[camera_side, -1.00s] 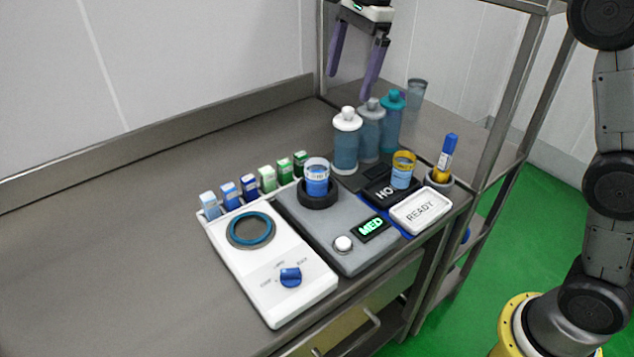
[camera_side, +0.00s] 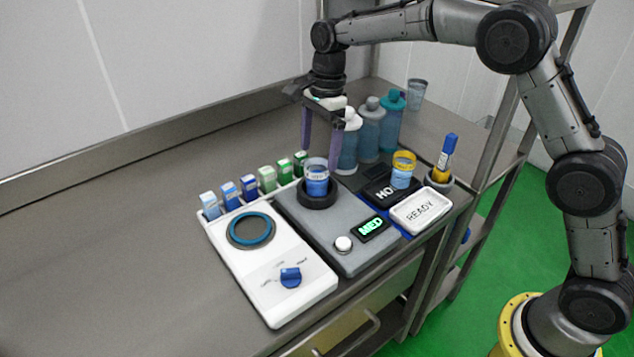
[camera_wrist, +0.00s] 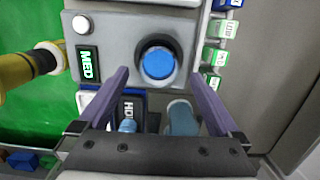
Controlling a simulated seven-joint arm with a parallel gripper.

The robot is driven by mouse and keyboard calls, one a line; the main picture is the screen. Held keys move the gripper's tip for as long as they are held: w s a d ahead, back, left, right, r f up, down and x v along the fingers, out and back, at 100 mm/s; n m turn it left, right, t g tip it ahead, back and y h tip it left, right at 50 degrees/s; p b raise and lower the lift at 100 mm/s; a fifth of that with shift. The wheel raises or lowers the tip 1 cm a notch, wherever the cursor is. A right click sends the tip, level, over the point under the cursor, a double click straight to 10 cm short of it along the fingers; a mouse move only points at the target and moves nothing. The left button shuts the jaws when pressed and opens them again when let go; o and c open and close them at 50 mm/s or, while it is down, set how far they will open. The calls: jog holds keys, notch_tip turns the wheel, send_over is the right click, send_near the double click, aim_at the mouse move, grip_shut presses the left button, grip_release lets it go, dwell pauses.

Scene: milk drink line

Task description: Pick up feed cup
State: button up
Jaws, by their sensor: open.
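A clear cup with blue contents (camera_side: 317,185), which I take as the feed cup, stands upright in a dark ring (camera_side: 318,200) on the grey unit. The wrist view shows the cup's round blue top (camera_wrist: 158,64) just beyond and between my fingertips. My gripper (camera_side: 320,168) is open and empty, pointing down at the cup. Its purple fingers reach about the height of the cup's rim in the side view. I cannot tell whether they are around it. In the wrist view my gripper (camera_wrist: 157,77) has a finger on either side.
A yellow-rimmed cup (camera_side: 403,170) stands on the black pad at right, near the READY tray (camera_side: 421,211). Bottles (camera_side: 370,130) stand close behind my gripper. Small cartons (camera_side: 248,188) line the back of the white unit (camera_side: 262,283). The counter at left is clear.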

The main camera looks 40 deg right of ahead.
aim_at(317, 168)
jog(key=shift+s+a+f, duration=0.1)
jog(key=shift+a+f, duration=0.1)
jog(key=shift+f, duration=1.1)
jog(key=shift+a+f, duration=0.15)
jog(key=shift+f, duration=1.15)
jog(key=shift+r, duration=0.1)
grip_shut()
